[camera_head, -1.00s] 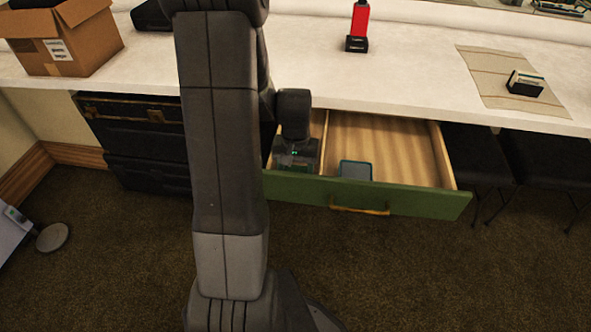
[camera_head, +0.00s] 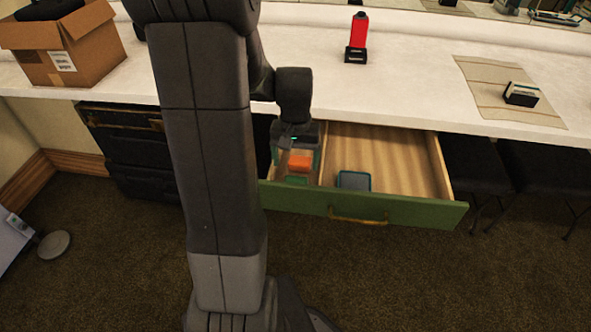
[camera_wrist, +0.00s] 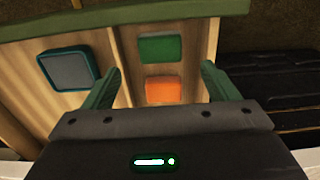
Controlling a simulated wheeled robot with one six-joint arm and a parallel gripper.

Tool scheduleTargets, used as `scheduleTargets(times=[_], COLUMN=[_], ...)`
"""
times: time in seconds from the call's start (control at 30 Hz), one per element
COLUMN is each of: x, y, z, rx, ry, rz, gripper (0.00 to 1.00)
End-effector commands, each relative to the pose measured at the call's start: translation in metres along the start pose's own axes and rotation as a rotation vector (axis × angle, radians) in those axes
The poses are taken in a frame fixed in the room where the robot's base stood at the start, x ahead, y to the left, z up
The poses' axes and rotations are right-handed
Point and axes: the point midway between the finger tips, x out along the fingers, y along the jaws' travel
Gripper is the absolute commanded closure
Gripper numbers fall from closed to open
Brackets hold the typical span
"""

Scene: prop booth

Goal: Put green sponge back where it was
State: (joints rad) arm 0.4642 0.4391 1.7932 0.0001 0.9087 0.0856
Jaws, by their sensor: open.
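The green sponge (camera_head: 297,180) lies flat in the narrow left compartment of the open drawer (camera_head: 390,209), close to the drawer front. The wrist view shows it whole (camera_wrist: 161,49), beside an orange block (camera_wrist: 162,90) with a small gap between them. My gripper (camera_wrist: 161,69) is open and empty above this compartment, its fingers spread to either side of the orange block as seen in the wrist view. In the head view my gripper (camera_head: 298,147) hangs over the back of the compartment, and the orange block (camera_head: 300,162) shows below it.
A wooden divider (camera_wrist: 126,65) separates the narrow compartment from the wide one, where a blue-rimmed grey item (camera_head: 353,180) lies. The white counter (camera_head: 400,95) overhangs the drawer's back. Dark cases (camera_head: 135,150) stand left of the drawer.

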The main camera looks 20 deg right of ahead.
Motion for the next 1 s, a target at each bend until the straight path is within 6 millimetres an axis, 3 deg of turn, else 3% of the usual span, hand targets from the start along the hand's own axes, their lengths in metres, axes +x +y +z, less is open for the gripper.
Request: scheduleTargets(times=[0.1,0.23,0.7,0.93,1.0], x=[-0.022,-0.034,-0.037,-0.037,-0.037], y=[0.000,0.000,0.000,0.000,0.000], z=[0.000,0.000,0.000,0.000,0.000], rx=[0.000,0.000,0.000,0.000,0.000], ry=[0.002,0.001,-0.001,-0.001,-0.001], rz=[0.000,0.000,0.000,0.000,0.000], gripper=[0.19,0.19,0.19,0.62,0.64])
